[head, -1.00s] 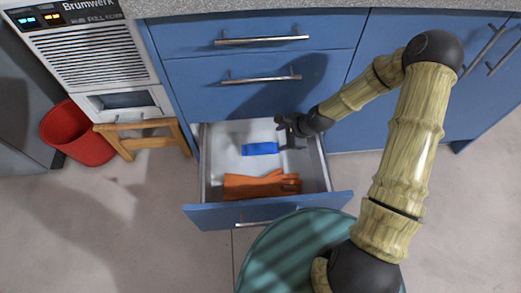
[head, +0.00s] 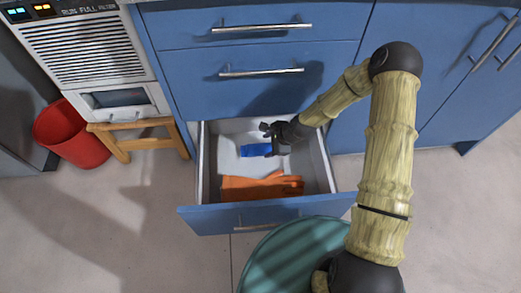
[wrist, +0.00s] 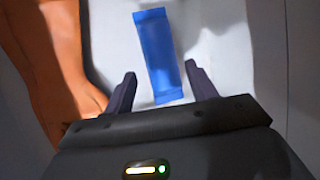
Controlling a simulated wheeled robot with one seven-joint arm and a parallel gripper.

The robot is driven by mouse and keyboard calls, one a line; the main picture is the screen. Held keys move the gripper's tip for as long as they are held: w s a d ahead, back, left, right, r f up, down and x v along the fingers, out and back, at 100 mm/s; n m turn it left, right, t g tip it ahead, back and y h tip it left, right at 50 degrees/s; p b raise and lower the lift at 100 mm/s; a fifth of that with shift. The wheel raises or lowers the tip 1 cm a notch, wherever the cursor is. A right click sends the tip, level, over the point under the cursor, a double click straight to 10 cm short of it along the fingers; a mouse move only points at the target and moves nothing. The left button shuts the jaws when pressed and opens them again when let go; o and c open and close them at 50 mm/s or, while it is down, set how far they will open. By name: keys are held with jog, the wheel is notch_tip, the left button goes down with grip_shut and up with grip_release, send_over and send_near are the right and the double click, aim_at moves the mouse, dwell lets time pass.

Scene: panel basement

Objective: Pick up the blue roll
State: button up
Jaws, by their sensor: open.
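The blue roll (head: 256,150) lies on the pale floor of the open bottom drawer (head: 205,178), near its back. In the wrist view the blue roll (wrist: 158,55) lies lengthwise ahead of the fingers, with its near end close to the gap between them. My gripper (head: 270,138) is in the drawer area, at the right end of the roll. In the wrist view my gripper (wrist: 160,92) is open and empty, its fingers either side of the line of the roll. I cannot tell its exact height above the drawer floor.
Orange gloves (head: 262,187) lie in the front of the drawer and left in the wrist view (wrist: 50,50). Closed blue drawers (head: 260,75) are above. A wooden stool (head: 140,138) and red bucket (head: 70,133) stand left. The drawer walls bound the space.

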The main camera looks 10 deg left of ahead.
aim_at(263, 148)
jog(key=b+x, duration=0.2)
jog(key=x, duration=0.3)
jog(key=shift+a+f+b, duration=0.1)
jog(key=shift+f+b, duration=0.1)
jog(key=shift+b, duration=0.1)
jog(key=c, duration=0.9)
